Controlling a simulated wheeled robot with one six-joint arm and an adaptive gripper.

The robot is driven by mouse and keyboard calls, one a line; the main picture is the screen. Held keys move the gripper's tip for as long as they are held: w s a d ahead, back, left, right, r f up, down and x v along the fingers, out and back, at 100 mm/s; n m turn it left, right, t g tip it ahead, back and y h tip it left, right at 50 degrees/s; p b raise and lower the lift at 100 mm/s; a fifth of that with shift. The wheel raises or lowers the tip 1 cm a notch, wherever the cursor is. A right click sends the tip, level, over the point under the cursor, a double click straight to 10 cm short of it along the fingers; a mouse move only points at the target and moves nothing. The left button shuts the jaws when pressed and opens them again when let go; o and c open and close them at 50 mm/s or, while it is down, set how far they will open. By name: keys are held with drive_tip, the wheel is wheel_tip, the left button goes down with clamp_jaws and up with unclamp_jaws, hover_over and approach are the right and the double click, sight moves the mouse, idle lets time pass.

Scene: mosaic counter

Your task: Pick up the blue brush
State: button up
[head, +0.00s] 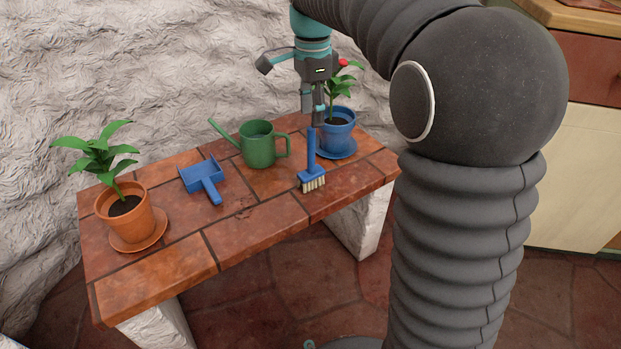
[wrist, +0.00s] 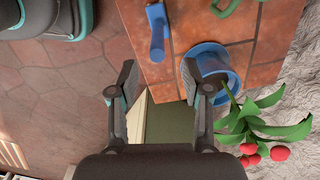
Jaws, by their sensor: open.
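My gripper (head: 313,118) is open and empty, above the counter near the far end of the brush handle and beside the blue plant pot. In the wrist view, my gripper (wrist: 163,92) has its two fingers spread wide. The blue brush (wrist: 157,33) shows beyond the fingertips at the top, not between them.
A blue pot (head: 337,130) with a red-flowered plant stands on a saucer right beside my gripper. A green watering can (head: 258,146) is left of the brush. A blue dustpan (head: 203,178) and an orange potted plant (head: 126,210) are farther left. A rough white wall (head: 130,60) rises behind.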

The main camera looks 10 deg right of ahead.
sight(311, 158)
drive_tip(key=shift+s+f+b, duration=0.2)
drive_tip(key=shift+f+b, duration=0.75)
drive_tip(key=shift+f, duration=2.75)
clamp_jaws()
